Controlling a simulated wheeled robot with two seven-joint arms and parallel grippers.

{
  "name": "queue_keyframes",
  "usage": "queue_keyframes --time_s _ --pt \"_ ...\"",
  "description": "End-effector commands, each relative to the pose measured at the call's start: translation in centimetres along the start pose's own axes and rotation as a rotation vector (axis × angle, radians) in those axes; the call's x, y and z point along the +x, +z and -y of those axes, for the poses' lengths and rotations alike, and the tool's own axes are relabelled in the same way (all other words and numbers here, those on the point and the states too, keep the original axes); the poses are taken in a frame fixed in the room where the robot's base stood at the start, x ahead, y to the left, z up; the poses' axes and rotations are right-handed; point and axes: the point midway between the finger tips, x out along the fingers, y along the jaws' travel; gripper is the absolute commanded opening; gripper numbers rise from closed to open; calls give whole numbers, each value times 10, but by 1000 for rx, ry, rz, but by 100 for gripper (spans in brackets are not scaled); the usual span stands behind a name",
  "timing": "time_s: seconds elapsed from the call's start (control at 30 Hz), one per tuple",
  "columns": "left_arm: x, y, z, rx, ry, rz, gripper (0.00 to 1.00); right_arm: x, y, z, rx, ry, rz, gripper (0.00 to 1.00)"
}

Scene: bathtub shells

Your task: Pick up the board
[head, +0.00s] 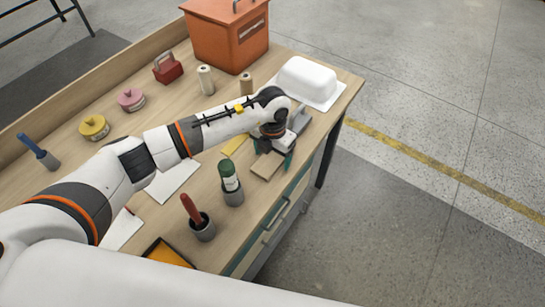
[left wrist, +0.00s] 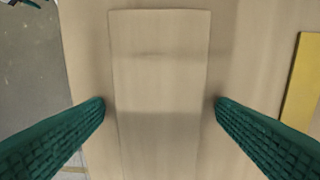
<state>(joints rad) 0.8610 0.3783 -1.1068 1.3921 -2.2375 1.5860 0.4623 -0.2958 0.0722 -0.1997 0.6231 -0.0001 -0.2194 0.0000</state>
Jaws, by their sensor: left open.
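The board (head: 265,168) is a flat, pale wooden rectangle lying on the wooden workbench near its front edge. In the left wrist view the board (left wrist: 158,75) runs lengthwise up the middle of the picture. My left gripper (head: 273,157) is over the board, pointing down, and hides part of it in the head view. Its green fingers are open, one on each side of the board in the left wrist view (left wrist: 160,106), with a small gap showing on both sides. I cannot tell how high the fingertips are. My right gripper is not in view.
A yellow strip (head: 235,146) lies beside the board. A cup with a green-topped bottle (head: 230,178) and a cup with a red handle (head: 199,222) stand nearby. A white tub shell (head: 307,80) and an orange box (head: 228,38) are at the back. The bench (head: 103,72) edge is close.

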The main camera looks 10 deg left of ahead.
Motion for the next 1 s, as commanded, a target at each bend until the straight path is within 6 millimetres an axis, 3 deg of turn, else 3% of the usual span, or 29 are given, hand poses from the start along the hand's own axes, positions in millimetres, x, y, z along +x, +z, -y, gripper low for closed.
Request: queue_keyframes --time_s 0.1,0.4,0.73,1.0 --pt "0 0 0 0 0 0 77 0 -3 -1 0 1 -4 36" --pt "0 0 0 0 1 -1 29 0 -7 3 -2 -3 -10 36" --pt "-10 -1 0 0 1 -5 29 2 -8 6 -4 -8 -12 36" --pt "-62 -1 0 1 -1 -6 29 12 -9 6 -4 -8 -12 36"
